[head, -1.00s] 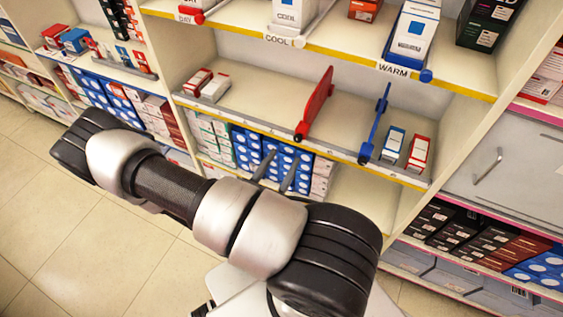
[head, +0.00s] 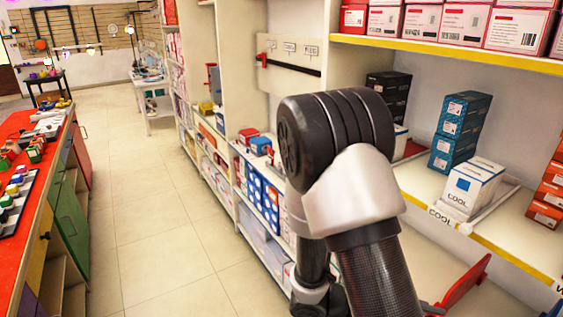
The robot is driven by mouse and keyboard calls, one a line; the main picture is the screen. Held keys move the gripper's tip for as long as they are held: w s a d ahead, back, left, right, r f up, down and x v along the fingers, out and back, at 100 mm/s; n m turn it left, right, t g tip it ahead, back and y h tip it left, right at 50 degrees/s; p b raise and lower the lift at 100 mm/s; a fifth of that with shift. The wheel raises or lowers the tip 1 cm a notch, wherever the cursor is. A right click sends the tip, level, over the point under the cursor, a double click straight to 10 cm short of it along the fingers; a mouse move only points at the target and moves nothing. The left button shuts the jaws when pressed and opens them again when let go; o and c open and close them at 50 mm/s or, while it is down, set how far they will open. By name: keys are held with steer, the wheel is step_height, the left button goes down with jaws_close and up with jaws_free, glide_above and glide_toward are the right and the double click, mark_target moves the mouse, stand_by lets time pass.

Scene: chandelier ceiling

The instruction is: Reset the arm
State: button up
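My arm (head: 365,190) rises from the bottom of the head view, folded, with a black joint at its top and a silver elbow cover below it. A dark textured link runs down to the bottom edge. My gripper is almost wholly hidden behind the arm or below the picture. Only a small grey piece, perhaps a fingertip, shows at the bottom edge beside the link. I cannot tell whether it is open or shut, or whether it holds anything.
Shelves stand close on the right, with a white COOL box (head: 473,186), teal boxes (head: 460,130) and a red divider (head: 466,287). A red-topped counter (head: 22,150) runs along the left. The tiled aisle (head: 160,220) between is clear. A small white table (head: 152,95) stands farther back.

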steer(key=s+a+r+m+t+y+p, duration=0.1)
steer(key=a+r+m+y, duration=0.4)
steer(key=r, duration=0.7)
steer(key=s+a+r+m+t+y+p, duration=0.1)
steer(key=a+r+m+t+y+p, duration=0.2)
steer(key=a+r+y, duration=0.6)
step_height(320, 180, up, 3)
steer(key=a+m+t, duration=0.1)
steer(key=m+t, duration=0.1)
steer(key=t, duration=0.1)
steer(key=shift+a+r+m+t, duration=0.15)
steer(key=shift+a+m+t, duration=0.1)
steer(key=shift+m+t, duration=0.05)
